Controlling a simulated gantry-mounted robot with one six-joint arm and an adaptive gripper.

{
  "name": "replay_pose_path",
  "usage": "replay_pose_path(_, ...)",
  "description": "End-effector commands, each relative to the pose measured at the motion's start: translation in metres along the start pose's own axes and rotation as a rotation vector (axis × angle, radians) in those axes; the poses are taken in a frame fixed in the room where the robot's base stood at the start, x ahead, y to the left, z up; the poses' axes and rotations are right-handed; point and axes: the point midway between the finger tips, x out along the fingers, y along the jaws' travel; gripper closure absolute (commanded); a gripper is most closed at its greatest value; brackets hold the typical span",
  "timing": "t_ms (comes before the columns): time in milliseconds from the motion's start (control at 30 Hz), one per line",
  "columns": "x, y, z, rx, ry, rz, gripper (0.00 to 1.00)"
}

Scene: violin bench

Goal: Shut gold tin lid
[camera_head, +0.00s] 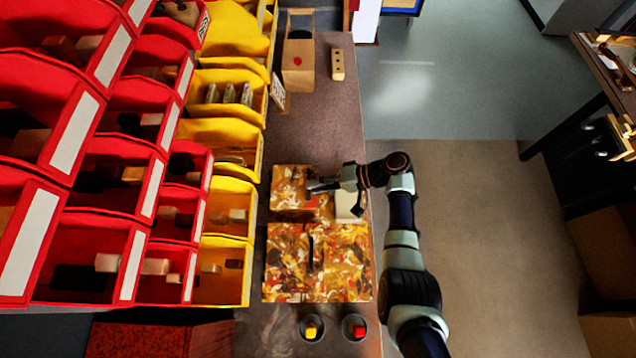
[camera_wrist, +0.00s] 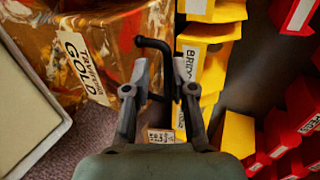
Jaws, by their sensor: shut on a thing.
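The marbled gold tin (camera_head: 288,183) sits on the bench beside the yellow bins. In the wrist view its marbled side (camera_wrist: 110,30) carries a label ending in "GOLD". My gripper (camera_head: 318,187) is over the tin's right part in the head view. In the wrist view my gripper (camera_wrist: 160,90) is shut on a thin black bent rod (camera_wrist: 153,44), which stands beside the tin's labelled side. I cannot tell whether the rod is fixed to the lid. The lid's outline and how far open it stands are not clear.
A cream open box (camera_head: 348,207) lies right of the tin. A larger marbled box (camera_head: 290,262) with a dark slot stands nearer. Two cups (camera_head: 312,328) stand at the near edge. Yellow bins (camera_head: 228,205) and red bins line the left.

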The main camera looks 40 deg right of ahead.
Motion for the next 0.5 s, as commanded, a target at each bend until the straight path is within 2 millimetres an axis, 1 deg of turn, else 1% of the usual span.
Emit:
replay_pose_path(33, 0.0049, 0.0075, 0.0028, 0.01, -0.003, 0.008, 0.79)
replay_pose_path(500, 0.0029, 0.0039, 0.0019, 0.006, -0.004, 0.006, 0.79)
